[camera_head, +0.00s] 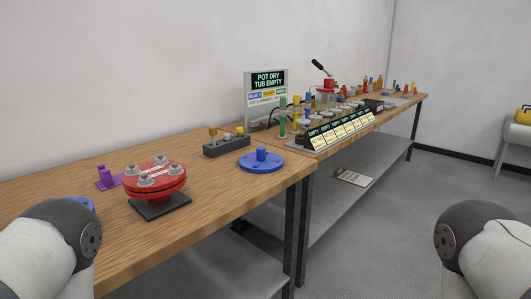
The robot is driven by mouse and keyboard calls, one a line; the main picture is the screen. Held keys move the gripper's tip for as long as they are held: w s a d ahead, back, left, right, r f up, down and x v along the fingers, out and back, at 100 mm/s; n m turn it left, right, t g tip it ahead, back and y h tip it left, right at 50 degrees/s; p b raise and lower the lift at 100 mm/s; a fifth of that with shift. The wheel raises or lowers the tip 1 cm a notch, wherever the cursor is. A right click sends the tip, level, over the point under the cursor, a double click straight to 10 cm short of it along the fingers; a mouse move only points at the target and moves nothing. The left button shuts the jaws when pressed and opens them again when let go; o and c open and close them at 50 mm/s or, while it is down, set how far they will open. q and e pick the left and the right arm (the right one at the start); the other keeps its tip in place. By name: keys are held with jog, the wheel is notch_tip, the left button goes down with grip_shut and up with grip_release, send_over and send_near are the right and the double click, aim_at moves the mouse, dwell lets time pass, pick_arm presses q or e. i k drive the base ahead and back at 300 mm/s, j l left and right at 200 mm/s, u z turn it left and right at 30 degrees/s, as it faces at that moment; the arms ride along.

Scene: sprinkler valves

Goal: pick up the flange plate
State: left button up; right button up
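A round blue plate (251,164) with an upright blue knob lies flat near the front edge of the wooden bench. A red round bolted flange (155,180) with several grey bolts on top sits on a dark square base (161,207) to its left. I cannot tell for certain which of these the task calls the flange plate. Part of another blue thing shows at the lower left, mostly hidden behind my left arm. Only rounded links of my two arms show at the lower corners. Neither gripper is in view.
A dark block (226,146) with brass-coloured pegs stands behind the blue plate. A purple piece (106,178) lies left of the red flange. A sign (266,94) and a sloped label panel (338,131) stand farther right. Bare bench (215,185) lies between flange and blue plate.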

aim_at(261, 162)
jog(key=i+l+u, duration=0.1)
jog(key=i+l, duration=0.35)
jog(key=l, duration=0.2)
jog(key=i+l+u, duration=0.25)
jog(key=i+l, duration=0.15)
jog(key=l, duration=0.25)
